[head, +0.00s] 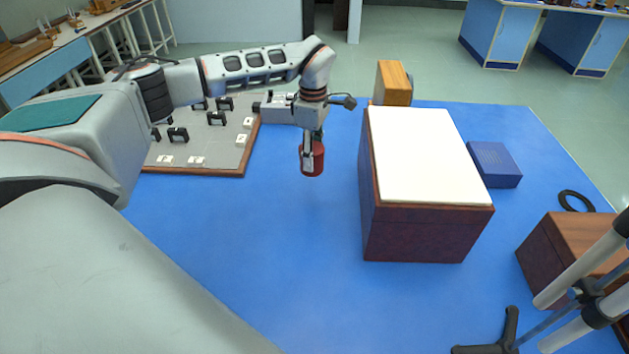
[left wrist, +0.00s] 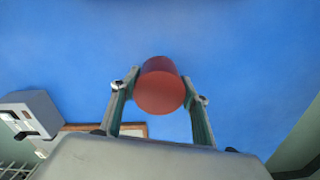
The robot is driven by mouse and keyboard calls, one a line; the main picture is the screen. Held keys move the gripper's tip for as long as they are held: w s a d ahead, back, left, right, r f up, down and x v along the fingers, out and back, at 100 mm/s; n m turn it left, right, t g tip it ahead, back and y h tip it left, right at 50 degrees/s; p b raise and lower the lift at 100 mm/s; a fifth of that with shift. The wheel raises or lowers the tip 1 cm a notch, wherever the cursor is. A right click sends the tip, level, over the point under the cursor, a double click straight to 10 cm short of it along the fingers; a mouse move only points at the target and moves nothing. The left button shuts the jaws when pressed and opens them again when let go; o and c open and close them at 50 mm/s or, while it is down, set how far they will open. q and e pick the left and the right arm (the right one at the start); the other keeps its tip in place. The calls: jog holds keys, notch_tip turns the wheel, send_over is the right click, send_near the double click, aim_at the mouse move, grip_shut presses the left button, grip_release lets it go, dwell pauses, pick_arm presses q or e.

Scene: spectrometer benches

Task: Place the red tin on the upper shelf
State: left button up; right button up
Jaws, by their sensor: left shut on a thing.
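The red tin (head: 317,158) is a small cylinder held in my left gripper (head: 312,150), left of the white-topped box. The gripper is shut on it, with the fingers pointing down. In the left wrist view the red tin (left wrist: 160,88) sits between the two fingertips (left wrist: 160,92), over blue. It looks raised above the blue table, with a faint dark patch below it. A dark red-brown box with a flat white top (head: 425,150) stands to the right, apart from the tin. I cannot tell whether this raised top is the upper shelf. My right gripper is not in view.
A board with several black holders (head: 215,150) lies behind left. A wooden block (head: 393,82) stands behind the white-topped box. A blue box (head: 495,163), black ring (head: 576,200), brown box (head: 565,240) and grey-tubed stand (head: 580,300) are at right. The blue table (head: 270,240) is clear in front.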

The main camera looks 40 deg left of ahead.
pick_arm(q)
notch_tip(320, 180, down, 10)
jog(key=shift+f+p, duration=0.1)
jog(key=shift+p, duration=0.25)
jog(key=o, duration=1.2)
jog(key=shift+f, duration=0.15)
